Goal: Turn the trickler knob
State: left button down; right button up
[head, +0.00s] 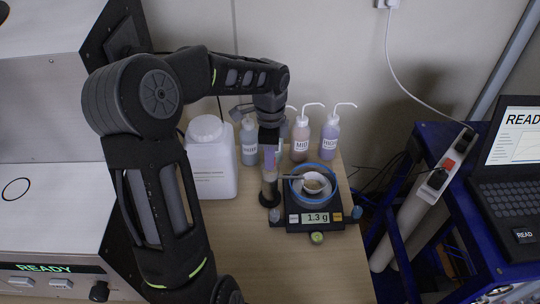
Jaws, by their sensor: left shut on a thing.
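The black balance (296,221) reads 1.3 g, and a blue ring (328,168) surrounds the dish. The dish holds a little brown material. My right gripper is out of view.
A white jug (212,165) and several wash bottles (329,135) stand behind. A large analyser (45,110) reading READY fills the left. A blue cart with a laptop (510,165) stands right. The front of the bench is clear.

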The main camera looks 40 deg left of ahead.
pick_arm(q)
jog(key=n+b, duration=0.1)
jog(key=n, duration=0.3)
jog(key=shift+n+b, duration=0.45)
jog(key=shift+n, duration=1.35)
jog(key=c, duration=1.2)
grip_release()
jog(key=shift+o, duration=0.2)
notch_tip(320, 180, up, 8)
jog(key=shift+f, duration=0.1)
